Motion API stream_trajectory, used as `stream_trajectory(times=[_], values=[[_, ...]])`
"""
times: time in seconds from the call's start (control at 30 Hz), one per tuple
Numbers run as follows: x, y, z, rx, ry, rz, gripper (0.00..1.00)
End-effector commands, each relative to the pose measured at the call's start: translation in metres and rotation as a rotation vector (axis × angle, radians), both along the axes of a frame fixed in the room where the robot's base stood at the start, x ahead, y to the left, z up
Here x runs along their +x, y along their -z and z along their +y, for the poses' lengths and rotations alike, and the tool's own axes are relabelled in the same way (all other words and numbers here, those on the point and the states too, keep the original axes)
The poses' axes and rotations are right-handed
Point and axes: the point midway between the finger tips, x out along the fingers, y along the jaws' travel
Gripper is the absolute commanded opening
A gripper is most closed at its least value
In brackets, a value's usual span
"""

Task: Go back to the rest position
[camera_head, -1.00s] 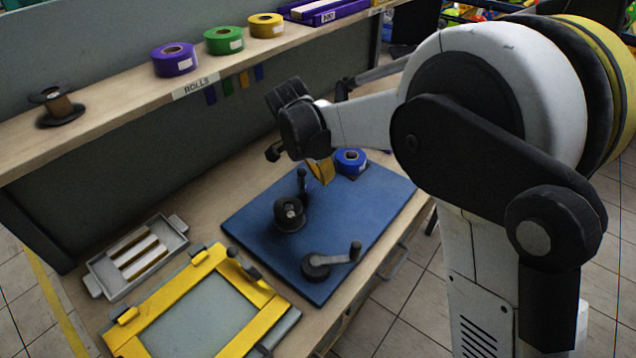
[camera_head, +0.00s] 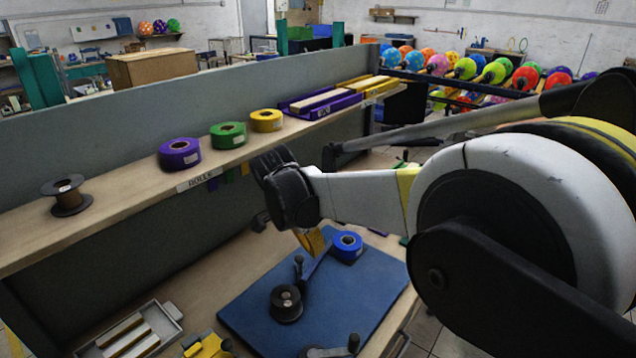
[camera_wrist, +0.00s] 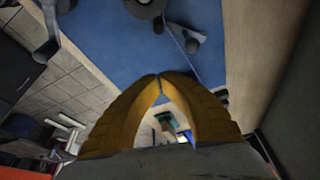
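My gripper (camera_head: 310,242) hangs above the blue mat (camera_head: 262,310), with its yellow fingers pointing down. In the wrist view its fingertips (camera_wrist: 160,77) meet and nothing shows held between them. The blue roll (camera_head: 346,246) is just to the right of the fingers in the head view and stays at the mat's far part. A dark spool holder (camera_head: 286,304) with an upright handle stands on the mat, lower left of the fingers. A crank (camera_head: 330,352) is partly cut off at the bottom edge.
The shelf (camera_head: 110,190) holds an empty-looking dark spool (camera_head: 68,196), purple (camera_head: 180,153), green (camera_head: 228,135) and yellow (camera_head: 266,120) rolls, and a purple tray (camera_head: 325,105). It lies close behind my gripper. A grey tray (camera_head: 165,328) and yellow frame (camera_head: 207,347) are at lower left. Balloons stand far back.

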Motion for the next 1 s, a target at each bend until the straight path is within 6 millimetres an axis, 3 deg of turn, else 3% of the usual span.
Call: stream_trajectory(times=[0.13,0.23,0.4,0.5,0.8,1.0], values=[[-0.011,-0.017,-0.025,0.015,-0.059,0.001,0.0],[-0.031,-0.037,-0.057,0.035,-0.157,-0.005,0.0],[-0.08,-0.065,-0.115,0.056,-0.362,-0.045,0.0],[-0.113,-0.072,-0.144,0.05,-0.48,-0.083,0.0],[-0.203,-0.057,-0.2,-0.051,-0.775,-0.215,0.0],[-0.228,-0.042,-0.212,-0.115,-0.867,-0.26,0.0]])
